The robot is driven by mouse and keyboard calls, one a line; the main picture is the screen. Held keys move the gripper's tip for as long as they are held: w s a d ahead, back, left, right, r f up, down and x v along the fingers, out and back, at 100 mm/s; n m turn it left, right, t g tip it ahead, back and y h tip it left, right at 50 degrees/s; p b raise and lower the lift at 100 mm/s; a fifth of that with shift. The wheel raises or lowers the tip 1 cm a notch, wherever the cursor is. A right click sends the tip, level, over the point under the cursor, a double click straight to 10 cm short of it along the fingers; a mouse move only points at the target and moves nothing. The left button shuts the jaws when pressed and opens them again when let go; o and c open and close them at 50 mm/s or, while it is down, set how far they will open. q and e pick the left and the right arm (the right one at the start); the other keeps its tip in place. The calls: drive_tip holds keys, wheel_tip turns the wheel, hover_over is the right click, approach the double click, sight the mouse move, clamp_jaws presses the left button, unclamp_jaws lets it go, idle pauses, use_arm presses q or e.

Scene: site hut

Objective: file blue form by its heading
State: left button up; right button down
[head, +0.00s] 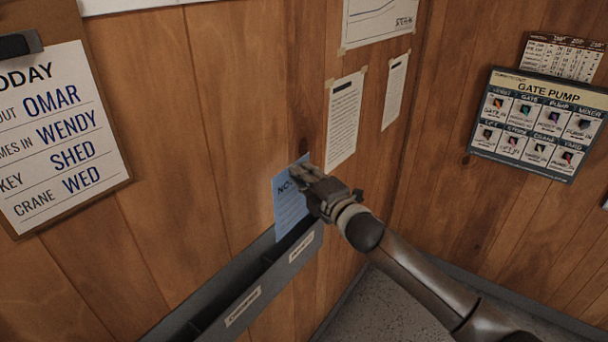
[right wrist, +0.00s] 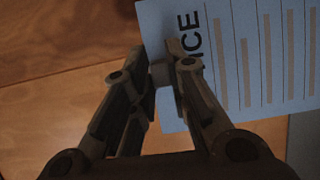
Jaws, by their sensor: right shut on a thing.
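The blue form (head: 288,205) is upright in front of the wood wall, at the far end of a grey wall rack (head: 272,281). Its heading starts with "NO" in the head view. The right wrist view shows the blue form (right wrist: 262,60) with "ICE" at the heading's end. My right gripper (head: 308,178) is shut on the form's edge by the heading; its fingers (right wrist: 165,62) pinch the sheet. The form's lower edge meets the rack's top opening; I cannot tell how far inside it is. The rack has two front labels, too small to read. My left gripper is not in view.
A clipboard sheet (head: 55,135) headed "TODAY" hangs at the left. White papers (head: 345,120) are taped to the wall above the rack. Speckled floor (head: 385,310) shows below.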

drive_tip(key=shift+f, duration=0.1)
drive_tip(key=shift+f+b, duration=1.05)
drive_tip(key=shift+f, duration=0.35)
drive_tip(key=shift+f, duration=0.1)
drive_tip(key=shift+f+b, duration=1.05)
drive_tip(key=shift+f, duration=0.4)
drive_tip(key=shift+f+b, duration=1.05)
drive_tip(key=shift+f, duration=0.5)
drive_tip(key=shift+f+b, duration=1.1)
drive_tip(key=shift+f, duration=0.45)
